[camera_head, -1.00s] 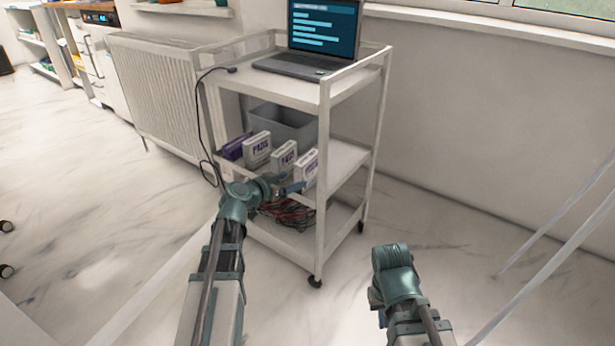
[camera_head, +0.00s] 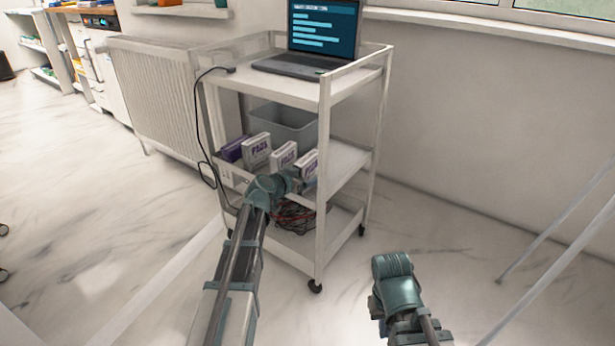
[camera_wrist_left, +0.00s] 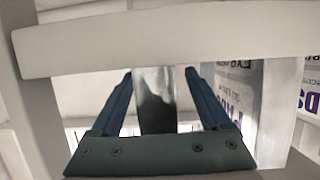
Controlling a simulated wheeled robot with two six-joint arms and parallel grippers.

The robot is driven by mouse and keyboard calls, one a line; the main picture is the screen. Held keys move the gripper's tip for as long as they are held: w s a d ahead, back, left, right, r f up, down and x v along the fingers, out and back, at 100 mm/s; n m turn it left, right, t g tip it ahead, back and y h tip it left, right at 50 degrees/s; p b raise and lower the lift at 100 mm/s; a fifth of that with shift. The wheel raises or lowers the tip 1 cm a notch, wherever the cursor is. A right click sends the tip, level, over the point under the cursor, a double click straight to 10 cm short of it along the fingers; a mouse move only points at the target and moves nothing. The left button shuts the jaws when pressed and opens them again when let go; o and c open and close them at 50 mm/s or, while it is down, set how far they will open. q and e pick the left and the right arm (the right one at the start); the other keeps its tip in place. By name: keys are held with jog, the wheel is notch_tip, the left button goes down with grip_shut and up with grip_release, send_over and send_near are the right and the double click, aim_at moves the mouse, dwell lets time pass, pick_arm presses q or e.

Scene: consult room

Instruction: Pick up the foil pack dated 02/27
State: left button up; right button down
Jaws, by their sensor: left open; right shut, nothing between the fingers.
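My left gripper (camera_head: 304,184) reaches the front of the trolley's middle shelf, close to the rightmost box. In the left wrist view its two blue fingers (camera_wrist_left: 158,85) are open and apart. A shiny silver strip (camera_wrist_left: 156,100) shows in the gap between them; it may be a foil pack seen edge-on, and no date is readable on it. I cannot tell whether the fingers touch it. My right gripper (camera_head: 378,306) is low at the right, away from the trolley, shut and empty; its fingertips are mostly hidden.
Several white and purple boxes (camera_head: 257,147) stand on the middle shelf, with a grey bin (camera_head: 284,122) behind. A pale rail (camera_wrist_left: 170,30) crosses the left wrist view. A laptop (camera_head: 300,66) is on top, red and dark cables (camera_head: 293,214) below.

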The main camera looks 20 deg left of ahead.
aim_at(308, 166)
pick_arm(q)
grip_shut()
dwell(0.4)
jog(key=shift+r, duration=0.1)
jog(key=shift+r+p, duration=0.5)
jog(key=shift+p, duration=0.1)
notch_tip(308, 166, up, 3)
jog(key=p, duration=0.3)
jog(key=shift+f, duration=0.1)
jog(key=s+a, duration=0.4)
jog(key=s, duration=0.3)
jog(key=s+a+r+p, duration=0.1)
jog(key=s+a, duration=0.2)
jog(key=s, duration=0.4)
jog(key=shift+a, duration=0.4)
